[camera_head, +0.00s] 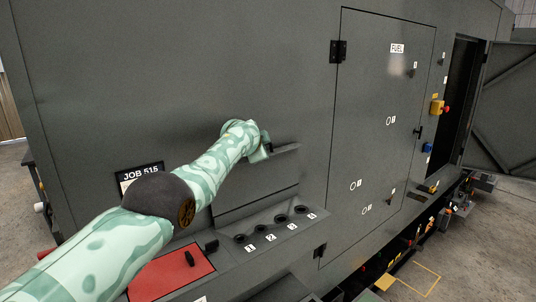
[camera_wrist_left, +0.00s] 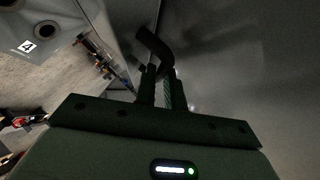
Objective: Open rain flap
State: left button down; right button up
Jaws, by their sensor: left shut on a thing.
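My left gripper (camera_head: 266,146) reaches the grey enclosure wall at the left end of a narrow projecting grey edge, which looks like the rain flap (camera_head: 286,150). In the left wrist view my left gripper (camera_wrist_left: 160,76) is shut on a dark bent handle (camera_wrist_left: 153,43), whose hooked end shows beyond the fingers. Below the flap is a grey panel with a row of round sockets (camera_head: 279,218) marked 1 to 4, uncovered in view. The arm hides the flap's left end. My right gripper is not in view.
A red panel (camera_head: 165,278) with dark levers lies left of the sockets. A JOB 515 sign (camera_head: 139,174) is behind my arm. A large FUEL door (camera_head: 378,100) is shut to the right. Further right a dark doorway stands beside an open door (camera_head: 508,105).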

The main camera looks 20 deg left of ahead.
pick_arm(q)
jog(key=shift+r, duration=0.2)
jog(key=shift+w+a, duration=0.2)
jog(key=shift+a, duration=0.1)
jog(key=shift+r, duration=0.15)
jog(key=c, duration=1.5)
grip_release()
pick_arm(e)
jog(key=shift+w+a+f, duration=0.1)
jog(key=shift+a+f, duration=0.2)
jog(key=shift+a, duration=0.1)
pick_arm(q)
jog(key=shift+f, duration=0.2)
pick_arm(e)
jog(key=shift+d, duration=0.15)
